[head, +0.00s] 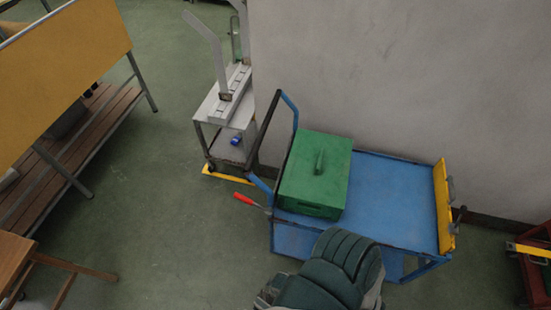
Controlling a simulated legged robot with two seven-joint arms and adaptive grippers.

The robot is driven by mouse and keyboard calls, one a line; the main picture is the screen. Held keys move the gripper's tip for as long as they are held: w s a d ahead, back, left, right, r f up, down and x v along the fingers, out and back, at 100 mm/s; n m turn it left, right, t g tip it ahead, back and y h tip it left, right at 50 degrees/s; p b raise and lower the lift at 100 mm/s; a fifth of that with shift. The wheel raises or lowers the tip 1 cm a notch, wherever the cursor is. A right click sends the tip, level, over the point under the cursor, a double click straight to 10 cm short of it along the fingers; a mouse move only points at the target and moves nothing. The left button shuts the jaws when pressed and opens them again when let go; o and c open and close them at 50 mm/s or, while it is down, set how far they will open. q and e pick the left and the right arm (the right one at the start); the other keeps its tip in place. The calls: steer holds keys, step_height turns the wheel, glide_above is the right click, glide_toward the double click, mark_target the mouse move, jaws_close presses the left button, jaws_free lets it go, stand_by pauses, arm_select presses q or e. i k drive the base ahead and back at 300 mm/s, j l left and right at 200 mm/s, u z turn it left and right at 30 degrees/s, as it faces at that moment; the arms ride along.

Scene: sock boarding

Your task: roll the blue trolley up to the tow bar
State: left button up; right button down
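The blue trolley (397,195) stands along the grey wall, with a blue push handle with a dark grip (264,128) at its left end. A green lidded box (323,165) sits on the left part of its deck. A yellow end plate (443,207) with dark fittings is at its right end. A yellow bar (530,250) on a red frame (534,281) shows at the right edge, apart from the trolley by a strip of floor. It may be the tow bar, but I cannot tell for sure. Neither of my grippers is in view.
A dark green padded shape (334,272) hides part of the trolley's near side; I cannot tell what it is. A grey stand (222,108) is beside the handle. A red-handled tool (246,199) lies near it. A yellow-panelled bench (68,60) stands left. Floor between is clear.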

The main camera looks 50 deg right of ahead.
mark_target(390, 201)
steer(key=z, duration=2.65)
